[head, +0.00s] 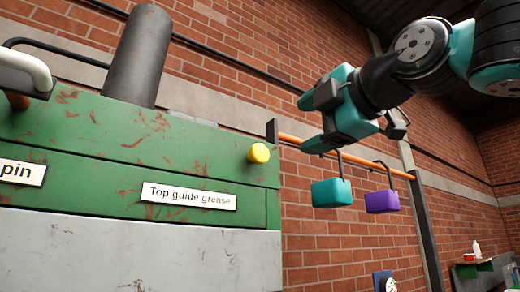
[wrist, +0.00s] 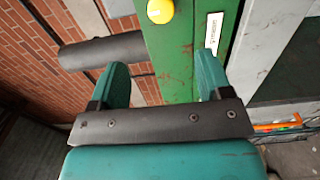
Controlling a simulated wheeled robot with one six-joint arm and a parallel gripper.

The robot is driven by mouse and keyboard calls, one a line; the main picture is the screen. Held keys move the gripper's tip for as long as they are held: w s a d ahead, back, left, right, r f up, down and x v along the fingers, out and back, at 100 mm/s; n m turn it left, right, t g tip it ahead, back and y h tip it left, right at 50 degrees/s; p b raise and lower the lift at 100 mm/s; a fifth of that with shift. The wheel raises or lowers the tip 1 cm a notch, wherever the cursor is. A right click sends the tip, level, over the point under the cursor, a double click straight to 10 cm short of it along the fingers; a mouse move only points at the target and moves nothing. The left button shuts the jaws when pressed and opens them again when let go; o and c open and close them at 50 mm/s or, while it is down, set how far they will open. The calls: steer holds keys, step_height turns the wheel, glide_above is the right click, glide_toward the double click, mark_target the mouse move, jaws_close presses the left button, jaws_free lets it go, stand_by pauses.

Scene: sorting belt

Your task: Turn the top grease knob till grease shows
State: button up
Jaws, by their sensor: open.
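The yellow grease knob (head: 259,153) sits on the upper right of the green machine face, above the white "Top guide grease" label (head: 188,197). In the wrist view the yellow knob (wrist: 160,11) is at the top edge, partly cut off, ahead of the fingers. My gripper (head: 306,126) is to the right of the knob and a little higher in the head view, apart from it. In the wrist view my gripper (wrist: 161,78) has its two teal fingers spread wide with nothing between them. No grease is visible around the knob.
A dark cylinder (head: 140,55) rises behind the green machine (head: 90,135). An orange rail (head: 370,160) with hanging teal (head: 331,193) and purple (head: 382,202) blocks is right of the machine. A brick wall stands behind.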

mark_target(262, 153)
steer(key=p+x, duration=0.6)
steer(key=x, duration=0.9)
steer(key=shift+w+a+p, duration=0.1)
steer(key=shift+a+p, duration=0.05)
steer(key=shift+p, duration=0.2)
steer(key=c, duration=0.9)
